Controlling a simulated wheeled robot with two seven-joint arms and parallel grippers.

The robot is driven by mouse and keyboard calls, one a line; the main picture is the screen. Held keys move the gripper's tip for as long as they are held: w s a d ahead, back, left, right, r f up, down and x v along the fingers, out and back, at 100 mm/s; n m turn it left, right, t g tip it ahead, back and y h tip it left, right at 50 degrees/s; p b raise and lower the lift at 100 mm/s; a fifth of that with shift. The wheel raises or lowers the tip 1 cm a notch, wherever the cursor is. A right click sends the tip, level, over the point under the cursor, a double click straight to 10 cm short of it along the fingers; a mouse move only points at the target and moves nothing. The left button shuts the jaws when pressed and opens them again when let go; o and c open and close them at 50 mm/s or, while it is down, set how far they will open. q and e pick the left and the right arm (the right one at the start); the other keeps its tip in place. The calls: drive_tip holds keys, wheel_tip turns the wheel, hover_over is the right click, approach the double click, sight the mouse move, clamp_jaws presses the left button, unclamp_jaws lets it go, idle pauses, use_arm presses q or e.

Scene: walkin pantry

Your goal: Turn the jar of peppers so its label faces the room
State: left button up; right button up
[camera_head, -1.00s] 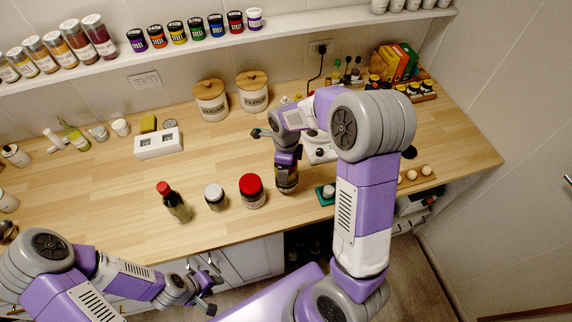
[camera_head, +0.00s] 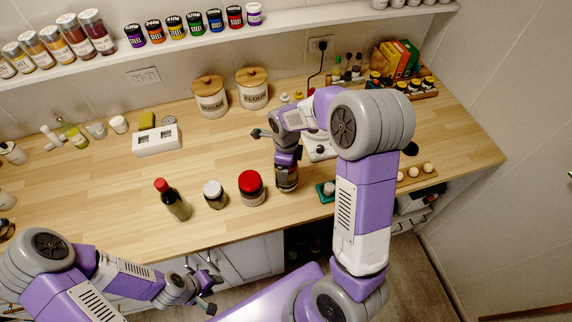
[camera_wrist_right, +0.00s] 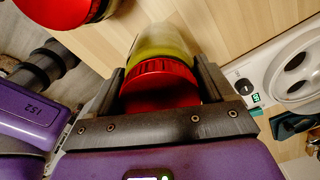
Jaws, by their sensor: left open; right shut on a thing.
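The jar held by my right gripper (camera_wrist_right: 160,72) has a ribbed red lid (camera_wrist_right: 160,80) and yellow-green contents; I take it to be the jar of peppers (camera_wrist_right: 163,42). The fingers sit on either side of it, just around the lid. In the head view the jar (camera_head: 287,184) stands at the counter's front part, mostly covered by my right gripper (camera_head: 287,165). I cannot make out its label in either view. My left gripper (camera_head: 207,294) is open and empty, low in front of the counter, away from the jar.
Left of the held jar stand a red-lidded jar (camera_head: 252,188), a pale-lidded jar (camera_head: 214,195) and a dark bottle (camera_head: 172,199). To its right are a green-based item (camera_head: 326,192) and a white scale (camera_head: 318,148). Canisters (camera_head: 210,97) stand behind. The counter's middle is clear.

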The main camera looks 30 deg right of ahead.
drive_tip(key=shift+f+b, duration=0.4)
drive_tip(key=shift+f, duration=0.1)
drive_tip(key=o, duration=1.5)
drive_tip(key=shift+o, duration=0.2)
wheel_tip(320, 180, up, 8)
drive_tip(key=shift+f+p, duration=0.2)
drive_tip(key=shift+p, duration=0.25)
